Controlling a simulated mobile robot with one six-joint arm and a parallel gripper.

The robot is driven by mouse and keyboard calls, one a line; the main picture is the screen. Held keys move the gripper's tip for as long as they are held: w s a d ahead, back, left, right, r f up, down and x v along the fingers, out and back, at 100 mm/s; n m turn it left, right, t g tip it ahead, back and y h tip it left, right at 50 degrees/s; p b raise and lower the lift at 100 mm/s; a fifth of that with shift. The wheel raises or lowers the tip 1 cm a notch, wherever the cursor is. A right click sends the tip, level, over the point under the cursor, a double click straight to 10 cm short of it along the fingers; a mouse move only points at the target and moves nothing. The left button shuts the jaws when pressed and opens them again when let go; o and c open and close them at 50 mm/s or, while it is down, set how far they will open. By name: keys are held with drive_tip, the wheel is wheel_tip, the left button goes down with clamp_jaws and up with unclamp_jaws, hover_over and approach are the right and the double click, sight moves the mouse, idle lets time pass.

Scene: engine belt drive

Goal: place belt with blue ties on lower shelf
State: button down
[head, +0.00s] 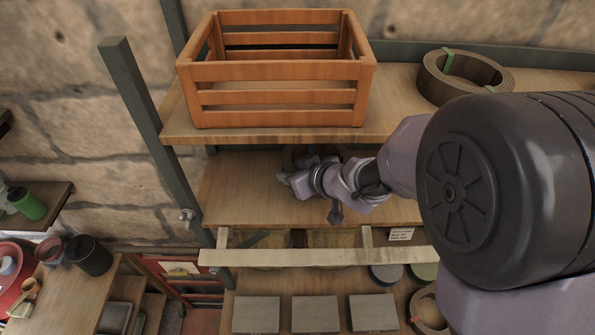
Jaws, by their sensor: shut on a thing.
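My gripper (308,176) reaches in over the lower shelf (245,185), beneath the upper board. It is shut on a dark coiled belt (300,154), of which only a small part shows behind the wrist, with a hint of blue at its tie. The wrist and the upper board hide most of this belt and the fingertips. I cannot tell whether the belt touches the shelf.
An orange wooden crate (275,87) and a coiled belt with green ties (463,76) stand on the upper shelf (395,105). A grey post (150,140) bounds the left. Grey blocks (315,314) lie below. The lower shelf's left part is clear.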

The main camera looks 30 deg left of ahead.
wheel_tip(320, 180, down, 4)
drive_tip(key=shift+w+a+r, duration=0.1)
drive_tip(key=shift+a+r, duration=0.05)
drive_tip(key=shift+r, duration=0.1)
drive_tip(key=c, duration=0.9)
unclamp_jaws()
drive_tip(key=shift+c, duration=0.2)
